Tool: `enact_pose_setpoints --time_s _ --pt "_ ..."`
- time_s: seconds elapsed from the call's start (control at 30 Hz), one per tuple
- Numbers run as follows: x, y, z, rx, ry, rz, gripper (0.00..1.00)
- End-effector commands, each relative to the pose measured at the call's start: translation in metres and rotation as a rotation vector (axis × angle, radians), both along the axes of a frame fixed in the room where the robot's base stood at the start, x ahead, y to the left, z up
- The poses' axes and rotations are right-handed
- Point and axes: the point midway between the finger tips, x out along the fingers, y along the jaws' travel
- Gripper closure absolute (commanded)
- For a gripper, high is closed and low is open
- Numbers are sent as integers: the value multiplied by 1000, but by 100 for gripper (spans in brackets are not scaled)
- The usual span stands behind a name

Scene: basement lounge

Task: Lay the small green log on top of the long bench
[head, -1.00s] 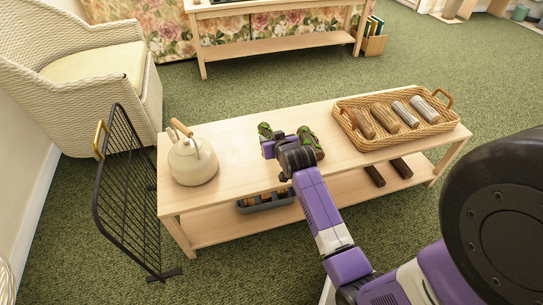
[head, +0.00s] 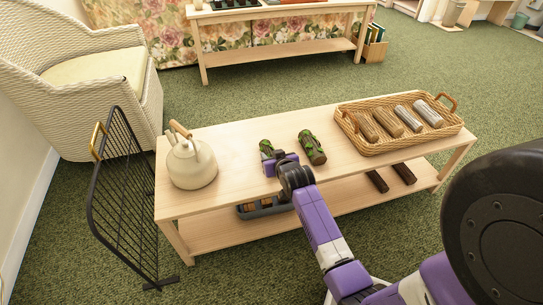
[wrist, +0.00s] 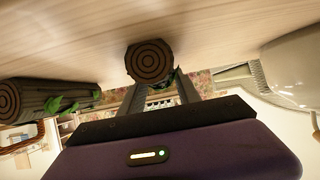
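The small green log (head: 266,147), dark with mossy leaves, is over the left-middle of the long bench (head: 232,150). My gripper (head: 277,158) is at its near end, low over the top. The wrist view is upside down and shows the log's round ringed end (wrist: 150,62) at my gripper's fingertips (wrist: 158,85), close against the wood. My gripper looks shut on it; whether the log touches the top is hard to tell. A larger green log (head: 312,147) lies to its right and also shows in the wrist view (wrist: 40,98).
A cream kettle (head: 192,165) stands at the bench's left end. A wicker tray (head: 378,150) with several logs is at the right. The lower shelf (head: 220,232) holds a grey tray (head: 262,208) and dark logs (head: 404,173). A black wire rack (head: 122,195) stands at left.

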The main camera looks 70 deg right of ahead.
Motion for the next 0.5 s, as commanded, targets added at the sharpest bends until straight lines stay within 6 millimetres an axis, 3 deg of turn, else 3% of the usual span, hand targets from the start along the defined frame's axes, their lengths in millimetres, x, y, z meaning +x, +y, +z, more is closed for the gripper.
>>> enact_pose_setpoints --time_s 0.03,0.1,0.5 --pt "0 0 0 0 0 0 51" --pt "0 0 0 0 0 0 39" --pt "-1 2 5 1 1 0 39"
